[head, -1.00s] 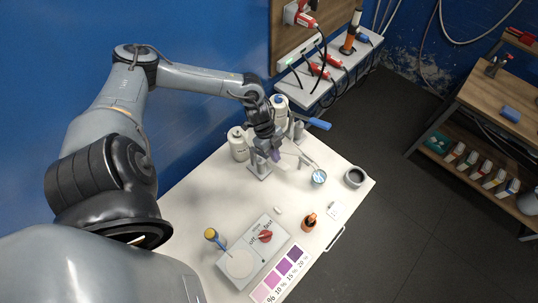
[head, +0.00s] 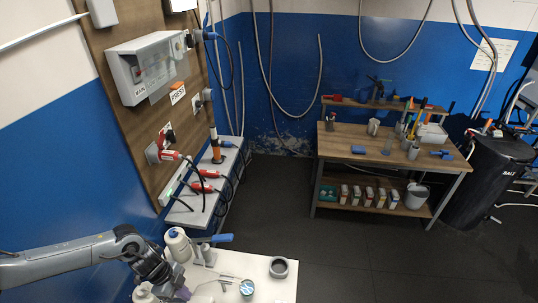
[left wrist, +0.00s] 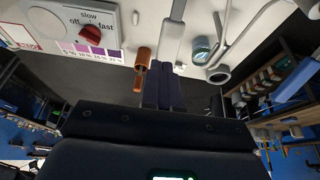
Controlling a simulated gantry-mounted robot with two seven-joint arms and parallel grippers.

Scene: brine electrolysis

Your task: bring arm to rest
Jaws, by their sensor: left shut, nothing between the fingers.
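My left arm comes in at the lower left of the head view. Its gripper (head: 181,292) is over the white table (head: 262,262), beside the white bottles, and its tips are close to the bottom edge of the picture. In the left wrist view the fingers (left wrist: 164,88) are together, with nothing held between them. They point over the table, with the brown bottle (left wrist: 143,62) to their left and the blue-topped cup (left wrist: 201,49) to their right. My right gripper is in neither view.
A white bottle (head: 177,244) and a blue handle (head: 216,238) stand near the left gripper. A dark grey bowl (head: 279,267) is at the table's right. The stirrer's red knob (left wrist: 91,33) shows in the wrist view. A wooden workbench (head: 345,142) stands beyond open dark floor.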

